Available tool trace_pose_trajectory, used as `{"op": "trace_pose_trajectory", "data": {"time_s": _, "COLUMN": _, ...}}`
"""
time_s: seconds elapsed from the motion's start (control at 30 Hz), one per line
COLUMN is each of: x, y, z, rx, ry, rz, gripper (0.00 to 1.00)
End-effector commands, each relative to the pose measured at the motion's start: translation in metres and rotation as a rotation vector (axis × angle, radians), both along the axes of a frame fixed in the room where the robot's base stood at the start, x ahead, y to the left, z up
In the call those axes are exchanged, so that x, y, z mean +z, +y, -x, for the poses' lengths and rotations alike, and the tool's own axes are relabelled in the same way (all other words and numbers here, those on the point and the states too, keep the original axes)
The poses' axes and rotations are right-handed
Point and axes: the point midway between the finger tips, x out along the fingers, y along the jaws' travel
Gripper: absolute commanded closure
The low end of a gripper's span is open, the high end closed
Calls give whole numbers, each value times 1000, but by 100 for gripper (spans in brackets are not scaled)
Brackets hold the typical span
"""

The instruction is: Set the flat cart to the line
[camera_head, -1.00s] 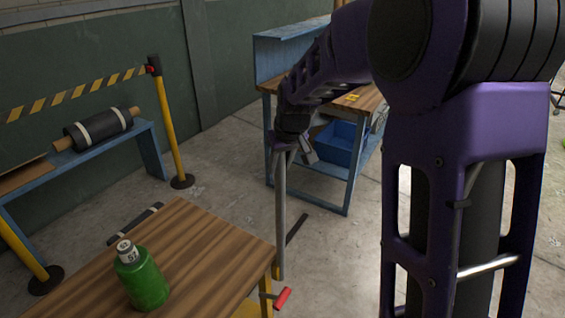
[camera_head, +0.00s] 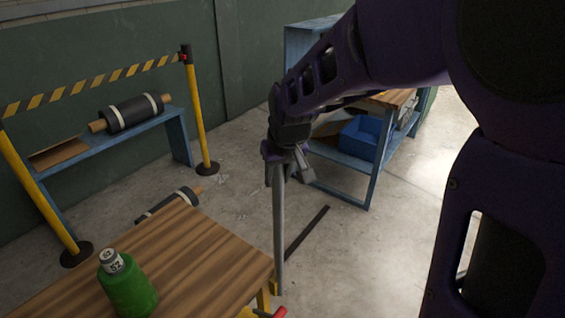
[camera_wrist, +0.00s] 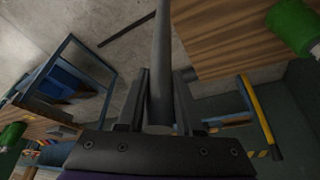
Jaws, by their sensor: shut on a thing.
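My gripper (camera_head: 282,165) is shut on a long grey upright pole (camera_head: 279,225), holding it near its top. In the wrist view the pole (camera_wrist: 161,45) runs between the two fingers (camera_wrist: 160,105). The pole's lower end is beside the front right corner of a wood-topped table, near a small yellow part (camera_head: 273,286). I cannot tell whether they are joined. A dark straight strip (camera_head: 306,233) lies on the floor right of the pole; it also shows in the wrist view (camera_wrist: 127,29). The flat cart's deck cannot be made out clearly.
The wood-topped table (camera_head: 205,262) carries a green bottle (camera_head: 128,288). A red handle (camera_head: 279,313) sticks out at its edge. Black rolls lie on the floor (camera_head: 172,202) and a blue bench (camera_head: 135,130). A blue workbench (camera_head: 345,180) stands behind. Floor near the strip is clear.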

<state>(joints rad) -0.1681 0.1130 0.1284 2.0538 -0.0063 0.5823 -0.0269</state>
Motion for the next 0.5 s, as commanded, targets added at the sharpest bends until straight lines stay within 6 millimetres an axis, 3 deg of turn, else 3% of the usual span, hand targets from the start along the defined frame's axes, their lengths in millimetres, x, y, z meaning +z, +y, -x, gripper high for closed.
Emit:
{"op": "trace_pose_trajectory", "data": {"time_s": 0.4, "x": -2, "y": 4, "z": 5, "rx": 5, "ry": 8, "rz": -1, "gripper": 100}}
{"op": "trace_pose_trajectory", "data": {"time_s": 0.43, "x": -2, "y": 4, "z": 5, "rx": 6, "ry": 8, "rz": -1, "gripper": 60}}
{"op": "trace_pose_trajectory", "data": {"time_s": 0.5, "x": -2, "y": 4, "z": 5, "rx": 4, "ry": 7, "rz": -1, "gripper": 47}}
